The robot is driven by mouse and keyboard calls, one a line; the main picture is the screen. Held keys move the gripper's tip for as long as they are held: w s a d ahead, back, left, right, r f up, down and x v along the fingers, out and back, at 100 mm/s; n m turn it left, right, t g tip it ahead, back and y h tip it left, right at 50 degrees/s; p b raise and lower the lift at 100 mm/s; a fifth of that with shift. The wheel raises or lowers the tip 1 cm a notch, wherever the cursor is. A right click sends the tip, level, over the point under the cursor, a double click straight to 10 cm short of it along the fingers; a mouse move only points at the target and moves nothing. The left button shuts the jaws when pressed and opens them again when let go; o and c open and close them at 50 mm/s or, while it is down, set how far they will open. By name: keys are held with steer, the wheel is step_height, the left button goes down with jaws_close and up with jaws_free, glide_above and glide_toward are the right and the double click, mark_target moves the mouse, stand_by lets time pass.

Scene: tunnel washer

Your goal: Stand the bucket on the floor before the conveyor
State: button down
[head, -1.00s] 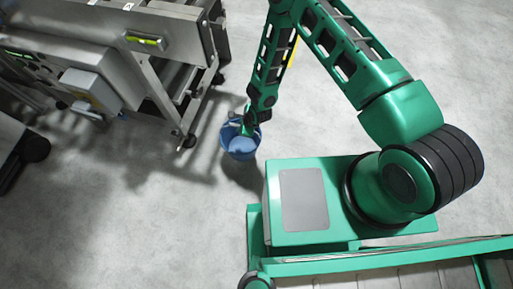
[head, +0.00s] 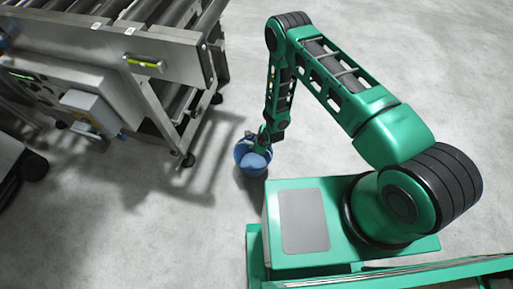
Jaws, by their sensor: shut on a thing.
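The blue bucket (head: 253,159) hangs at the end of my arm, right of the conveyor's near leg and apart from it. It is seen from above, with a lighter blue patch inside or on its front. My gripper (head: 262,139) is at the bucket's upper rim, shut on it; the fingers are small and partly hidden by the wrist. I cannot tell whether the bucket's bottom touches the floor. The conveyor (head: 170,66), a steel frame with dark rollers, stands at the upper left.
A grey control box (head: 90,108) sits on the conveyor's side. A dark wheel (head: 34,167) of another unit shows at the left edge. The concrete floor (head: 130,235) is clear at lower left and behind my arm. Shadows lie beside the conveyor.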

steer(key=shift+w+d+f, duration=0.1)
steer(key=shift+d+f, duration=0.05)
steer(key=shift+f, duration=0.6)
steer(key=shift+w+d+f, duration=0.15)
steer(key=shift+f, duration=0.65)
steer(key=shift+w+d+f, duration=0.1)
steer(key=shift+d+f, duration=0.05)
steer(key=shift+f, duration=0.6)
steer(key=c, duration=1.7)
jaws_free()
steer(key=v, duration=1.2)
steer(key=shift+r, duration=0.1)
